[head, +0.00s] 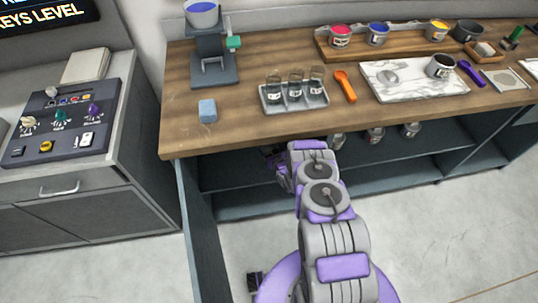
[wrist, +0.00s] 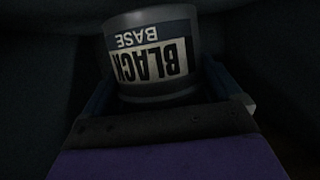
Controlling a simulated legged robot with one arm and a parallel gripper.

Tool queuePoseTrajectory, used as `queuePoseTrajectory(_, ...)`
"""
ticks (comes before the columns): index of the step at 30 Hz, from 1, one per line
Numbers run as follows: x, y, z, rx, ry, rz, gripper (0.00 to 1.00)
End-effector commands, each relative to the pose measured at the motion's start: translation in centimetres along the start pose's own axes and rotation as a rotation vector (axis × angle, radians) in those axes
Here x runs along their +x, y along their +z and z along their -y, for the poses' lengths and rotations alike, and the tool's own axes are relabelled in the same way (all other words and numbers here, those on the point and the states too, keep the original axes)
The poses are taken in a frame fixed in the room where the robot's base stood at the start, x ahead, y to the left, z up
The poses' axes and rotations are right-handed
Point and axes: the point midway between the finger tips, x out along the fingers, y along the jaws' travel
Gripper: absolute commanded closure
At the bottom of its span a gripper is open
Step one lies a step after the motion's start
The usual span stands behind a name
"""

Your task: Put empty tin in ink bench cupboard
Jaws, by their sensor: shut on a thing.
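A dark tin (wrist: 155,28) with a white label reading "BLACK BASE" fills the middle of the wrist view, its label upside down. My gripper (wrist: 160,92) is shut on it, with a finger on either side. Its contents cannot be seen. In the head view my arm reaches under the bench top into the open ink bench cupboard (head: 240,206). My gripper end (head: 273,156) is in shadow there, partly hidden by my arm, and the tin cannot be made out in that view.
A panel (head: 202,225), seemingly an open door, stands at the cupboard's left. Several jars (head: 375,134) show under the bench top (head: 235,125). Above are a jar tray (head: 297,108), an orange scoop (head: 345,86), a blue block (head: 207,111) and a marble slab (head: 412,92).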

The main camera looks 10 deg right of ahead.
Motion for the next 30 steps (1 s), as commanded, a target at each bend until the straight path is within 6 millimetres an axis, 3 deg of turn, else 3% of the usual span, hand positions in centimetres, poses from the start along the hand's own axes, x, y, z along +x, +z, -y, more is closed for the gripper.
queuePoseTrajectory(4, 0.5, 0.3, 0.3, -0.002, 0.001, -0.002, 0.59)
queuePoseTrajectory(12, 1.5, 3.1, 0.3, -0.006, 0.002, -0.005, 0.59)
queuePoseTrajectory(18, 1.4, 3.0, 0.2, -0.004, 0.001, -0.004, 0.59)
queuePoseTrajectory(19, 1.4, 3.1, 0.2, -0.004, 0.001, -0.003, 0.05)
queuePoseTrajectory(21, 1.4, 3.1, 0.2, -0.003, 0.001, -0.003, 0.00)
queuePoseTrajectory(30, 1.1, 3.2, 0.2, -0.003, 0.002, 0.000, 0.00)
